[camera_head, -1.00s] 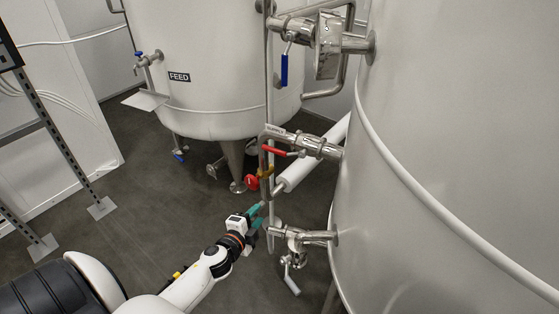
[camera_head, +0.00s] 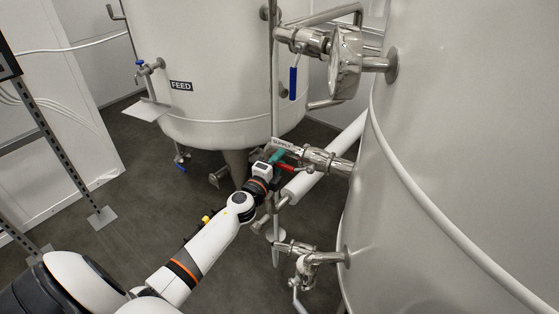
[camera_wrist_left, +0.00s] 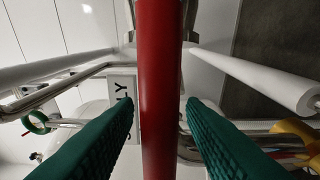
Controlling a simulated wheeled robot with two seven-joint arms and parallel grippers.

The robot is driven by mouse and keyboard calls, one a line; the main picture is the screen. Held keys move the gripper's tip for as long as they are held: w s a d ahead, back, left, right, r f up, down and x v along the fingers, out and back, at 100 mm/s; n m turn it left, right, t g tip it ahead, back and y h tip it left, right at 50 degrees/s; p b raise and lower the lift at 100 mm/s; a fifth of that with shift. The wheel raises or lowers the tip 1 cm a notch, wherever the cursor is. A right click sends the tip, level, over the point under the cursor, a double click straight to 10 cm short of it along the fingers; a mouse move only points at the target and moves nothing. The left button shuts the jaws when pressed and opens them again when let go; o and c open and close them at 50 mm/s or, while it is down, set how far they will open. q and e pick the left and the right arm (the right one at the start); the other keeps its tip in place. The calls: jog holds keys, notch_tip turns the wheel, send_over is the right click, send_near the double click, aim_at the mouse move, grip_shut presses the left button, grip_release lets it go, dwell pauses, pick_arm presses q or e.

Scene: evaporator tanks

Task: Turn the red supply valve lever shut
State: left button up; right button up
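The red supply valve lever (camera_head: 285,167) sits on the steel pipe by the right tank, under a white SUPPLY label (camera_head: 283,144). My left gripper (camera_head: 277,157) is at the lever in the head view, covering part of it. In the left wrist view the red lever (camera_wrist_left: 159,90) runs upright through the middle of the picture. The green fingers of my left gripper (camera_wrist_left: 160,118) stand apart on either side of it, with a gap visible on both sides. The SUPPLY label (camera_wrist_left: 122,100) is partly hidden behind the lever and finger. My right gripper is not in view.
The large right tank (camera_head: 460,130) and the FEED tank (camera_head: 215,80) flank the pipework. A blue-handled valve (camera_head: 293,82) is above the lever. A white pipe (camera_head: 325,160) runs just behind it, and another steel valve (camera_head: 305,262) is below. Open floor lies left.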

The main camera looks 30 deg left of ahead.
pick_arm(q)
jog(key=shift+w, duration=0.35)
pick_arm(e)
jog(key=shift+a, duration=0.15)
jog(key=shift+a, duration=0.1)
pick_arm(q)
jog(key=shift+c, duration=0.8)
grip_shut()
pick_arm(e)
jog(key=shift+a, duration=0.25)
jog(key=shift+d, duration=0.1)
